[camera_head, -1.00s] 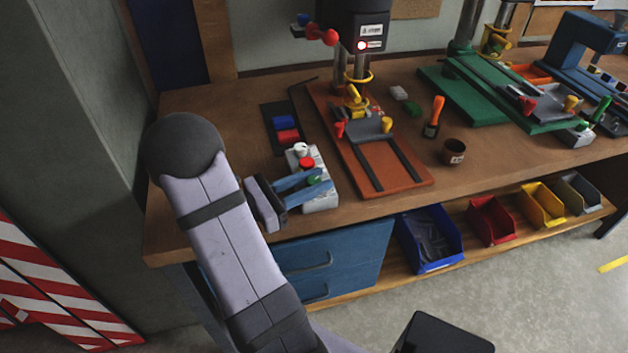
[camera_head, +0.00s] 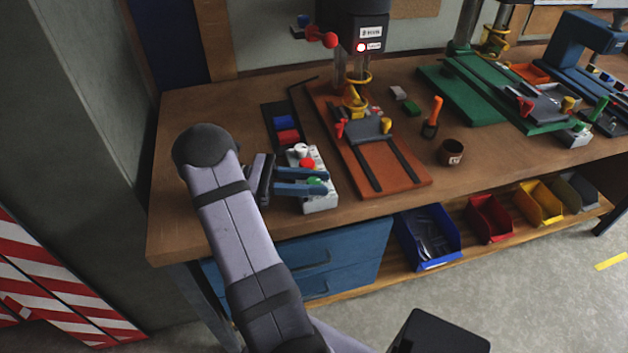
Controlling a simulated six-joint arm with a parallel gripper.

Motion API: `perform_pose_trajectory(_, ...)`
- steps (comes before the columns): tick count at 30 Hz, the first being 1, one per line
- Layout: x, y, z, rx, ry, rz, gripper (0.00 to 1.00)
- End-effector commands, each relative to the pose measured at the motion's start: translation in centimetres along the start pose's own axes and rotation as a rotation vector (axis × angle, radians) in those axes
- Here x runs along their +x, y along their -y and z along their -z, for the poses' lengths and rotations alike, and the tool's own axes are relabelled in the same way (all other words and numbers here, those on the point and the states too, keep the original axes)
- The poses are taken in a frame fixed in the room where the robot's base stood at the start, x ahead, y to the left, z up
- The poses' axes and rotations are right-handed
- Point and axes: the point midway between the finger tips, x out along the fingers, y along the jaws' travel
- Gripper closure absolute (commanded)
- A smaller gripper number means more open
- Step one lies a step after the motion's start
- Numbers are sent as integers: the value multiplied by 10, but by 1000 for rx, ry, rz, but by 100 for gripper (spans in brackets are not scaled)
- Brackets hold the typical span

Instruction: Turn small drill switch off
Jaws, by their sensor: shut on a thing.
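The small drill (camera_head: 352,25) stands at the back of the bench on an orange-red base (camera_head: 402,178). Its grey switch box (camera_head: 320,203) lies to the left of that base, near the bench's front edge. The box has a white knob (camera_head: 299,151) at the far end, a red button (camera_head: 307,163) in the middle and a green button (camera_head: 314,181) at the near end. My gripper (camera_head: 322,182) reaches over the box from the left. Its two blue fingers lie on either side of the green button and are shut on it. The fingers partly hide the button and the box.
A dark mat with a blue block (camera_head: 284,121) and a red block (camera_head: 287,136) lies behind the box. A brown cup (camera_head: 452,152) and an orange-handled tool (camera_head: 436,110) stand right of the drill base. A larger green drill base (camera_head: 460,95) is further right.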

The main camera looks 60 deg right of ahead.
Motion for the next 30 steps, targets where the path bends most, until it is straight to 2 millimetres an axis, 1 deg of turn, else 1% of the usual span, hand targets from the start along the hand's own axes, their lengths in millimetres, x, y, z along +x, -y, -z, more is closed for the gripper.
perform_pose_trajectory(6, 0, 0, 0, 0, 2, 44, 96)
perform_pose_trajectory(17, 0, 0, -1, 1, 3, 48, 96)
perform_pose_trajectory(18, 0, 0, -1, 1, 3, 48, 72)
perform_pose_trajectory(19, 0, 0, -1, 1, 3, 48, 66)
perform_pose_trajectory(30, 0, 0, -1, 2, 1, 45, 66)
